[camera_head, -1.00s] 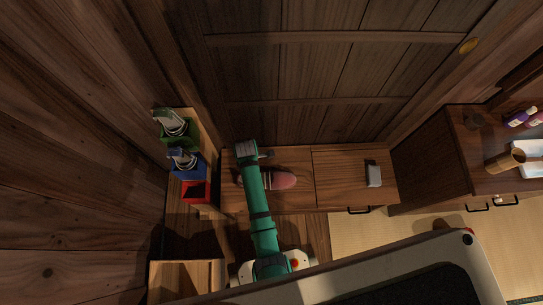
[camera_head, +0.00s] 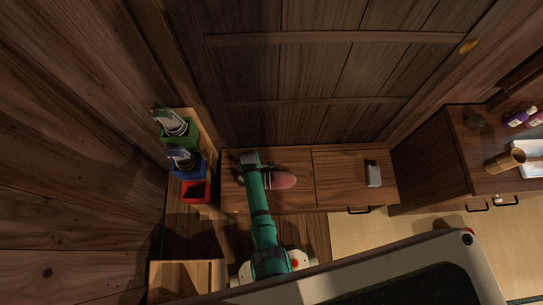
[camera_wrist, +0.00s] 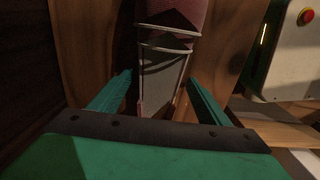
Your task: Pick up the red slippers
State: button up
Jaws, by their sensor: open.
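The red slippers (camera_head: 281,179) lie on the wooden cabinet top, with the rounded pinkish toe pointing right and the rest partly hidden by my arm. My gripper (camera_head: 251,160) is over the left part of the cabinet, by their heel end. In the wrist view, the slippers (camera_wrist: 165,68) show a red toe at the top and a grey insole running down between the fingers. My gripper (camera_wrist: 157,90) is open there, one finger on each side of the heel end. I cannot tell whether the fingers touch it.
Left of the cabinet stand a green box (camera_head: 181,140) and a blue box (camera_head: 190,174), both holding footwear, and a red box (camera_head: 196,196) that looks empty. A small grey block (camera_head: 373,174) is on the cabinet's right part. Wooden walls are close at left and back.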

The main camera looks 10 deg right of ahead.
jog(key=c, duration=1.3)
jog(key=shift+c, duration=0.2)
jog(key=shift+r, duration=0.1)
